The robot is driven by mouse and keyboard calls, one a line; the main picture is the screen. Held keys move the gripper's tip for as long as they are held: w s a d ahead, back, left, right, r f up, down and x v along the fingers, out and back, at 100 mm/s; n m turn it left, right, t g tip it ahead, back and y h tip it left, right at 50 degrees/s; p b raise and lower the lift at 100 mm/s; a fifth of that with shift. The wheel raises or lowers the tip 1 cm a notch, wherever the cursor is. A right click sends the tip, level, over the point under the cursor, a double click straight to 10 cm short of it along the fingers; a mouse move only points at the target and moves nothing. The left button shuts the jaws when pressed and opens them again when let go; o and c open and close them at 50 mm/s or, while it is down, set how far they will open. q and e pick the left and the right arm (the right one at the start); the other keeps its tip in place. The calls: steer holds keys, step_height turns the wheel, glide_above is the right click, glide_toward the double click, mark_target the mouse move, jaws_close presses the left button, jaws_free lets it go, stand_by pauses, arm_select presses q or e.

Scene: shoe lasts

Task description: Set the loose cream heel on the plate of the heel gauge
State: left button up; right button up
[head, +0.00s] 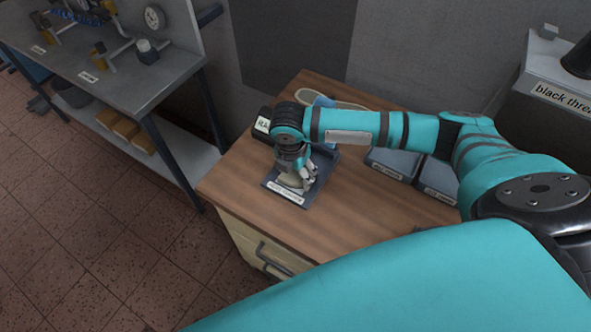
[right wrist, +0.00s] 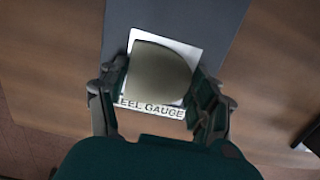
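The cream heel (right wrist: 160,73) is between the two fingers of my right gripper (right wrist: 160,76), and the fingers appear to press on its sides. The heel also shows in the head view (head: 291,181), partly hidden by the gripper (head: 297,178). It is at the white plate of the heel gauge (right wrist: 193,50), with plate showing around it. I cannot tell whether the heel touches the plate or is just above it. The gauge's dark base (head: 316,185) lies on the wooden bench top, its label facing the front. My left gripper is not in view.
Dark labelled trays (head: 394,163) lie to the right, partly under my arm. Bare wood (head: 345,222) lies in front. A metal bench (head: 130,90) stands at the left.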

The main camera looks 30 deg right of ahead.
mark_target(292, 178)
steer(key=o, duration=0.3)
steer(key=shift+o, duration=0.2)
step_height(292, 178, up, 12)
steer(key=a+b, duration=0.1)
steer(key=b, duration=0.1)
steer(key=shift+s+a, duration=0.15)
steer(key=shift+s, duration=0.2)
steer(key=shift+r, duration=0.1)
